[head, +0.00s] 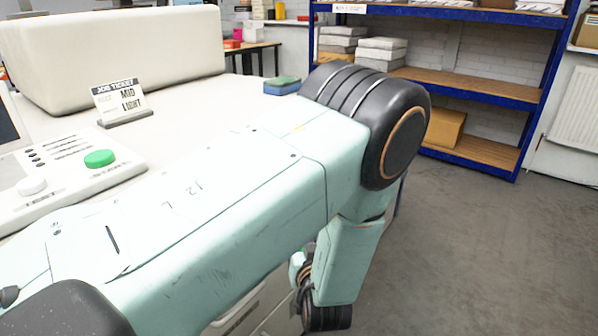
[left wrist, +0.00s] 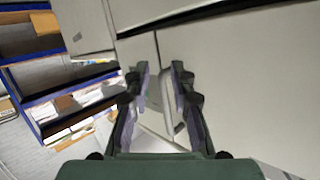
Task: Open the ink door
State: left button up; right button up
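In the left wrist view, off-white machine front panels (left wrist: 250,95) fill the right side, with a vertical seam above the fingers. I cannot tell for sure which panel is the ink door. A pale upright handle bar (left wrist: 169,92) shows between the fingers of my left gripper (left wrist: 162,78). The fingers are apart, one on each side of the bar, and I see no clear contact. In the head view my left arm covers most of the machine's front, and only a strip of lower panel (head: 258,310) shows. The left fingers are hidden there. My right gripper is in neither view.
The machine top carries a control panel with a green button (head: 100,158), a job ticket sign (head: 118,100) and a blue-green sponge-like block (head: 282,85). A blue shelf rack (head: 470,95) stands behind. The grey floor (head: 490,250) at right is clear.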

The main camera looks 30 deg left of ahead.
pick_arm(q)
notch_tip(320, 180, up, 10)
jog(key=w+n+y+p, duration=0.1)
jog(key=w+n+y, duration=0.1)
jog(key=n+y, duration=0.2)
jog(key=shift+w+b+x, duration=0.25)
jog(key=shift+b+x, duration=0.3)
jog(key=shift+x, duration=3.35)
jog(key=shift+d, duration=0.15)
jog(key=shift+c, duration=0.2)
grip_shut()
